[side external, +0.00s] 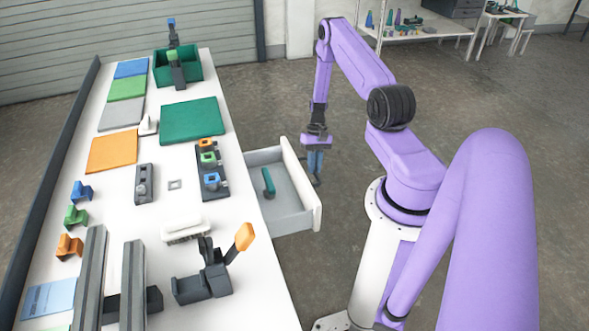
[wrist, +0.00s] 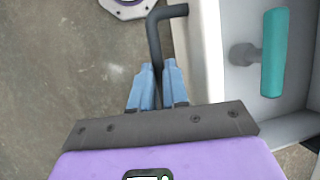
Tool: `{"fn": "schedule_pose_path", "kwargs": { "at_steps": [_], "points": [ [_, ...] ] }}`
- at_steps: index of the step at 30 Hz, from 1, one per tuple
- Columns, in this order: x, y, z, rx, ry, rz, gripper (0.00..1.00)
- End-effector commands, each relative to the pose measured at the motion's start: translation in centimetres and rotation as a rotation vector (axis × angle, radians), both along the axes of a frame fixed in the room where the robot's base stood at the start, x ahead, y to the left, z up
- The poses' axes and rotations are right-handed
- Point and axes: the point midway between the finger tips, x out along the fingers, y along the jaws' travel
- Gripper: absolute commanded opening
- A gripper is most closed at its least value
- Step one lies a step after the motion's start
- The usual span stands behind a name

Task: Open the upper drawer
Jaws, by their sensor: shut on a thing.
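A drawer (side external: 301,183) with a light front stands pulled out from the right side of the white table; its pale inside shows. In the wrist view, the drawer's front panel (wrist: 205,50) runs along the right of my fingers. My gripper (side external: 316,172), with blue fingers, is low in front of the drawer. In the wrist view my gripper (wrist: 158,68) is shut on the dark bar handle (wrist: 154,36), which passes between the fingers. A teal-handled tool (side external: 268,182) lies inside the drawer, also in the wrist view (wrist: 274,52). No second drawer is visible.
The table (side external: 190,262) carries coloured mats, a green bin (side external: 187,70), small blocks, rails and a dark fixture with an orange lever (side external: 244,236) near the drawer side. Bare floor (side external: 268,100) lies behind the drawer. A shelf unit (side external: 415,30) stands at the back.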

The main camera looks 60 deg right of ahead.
Motion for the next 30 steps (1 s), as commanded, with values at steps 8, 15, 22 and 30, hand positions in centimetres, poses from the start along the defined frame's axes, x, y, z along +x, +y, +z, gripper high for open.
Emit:
{"fn": "schedule_pose_path", "kwargs": {
  "at_steps": [8,15,22,30],
  "points": [
    [-3.0,-3.0,0.1,0.003,0.001,-0.001,0.00],
    [-3.9,-3.9,0.1,0.002,0.001,0.000,0.00],
    [-4.0,-4.0,0.1,0.002,0.000,0.001,0.00],
    [-4.0,-4.0,0.1,0.001,0.000,0.001,0.40]
  ]
}}
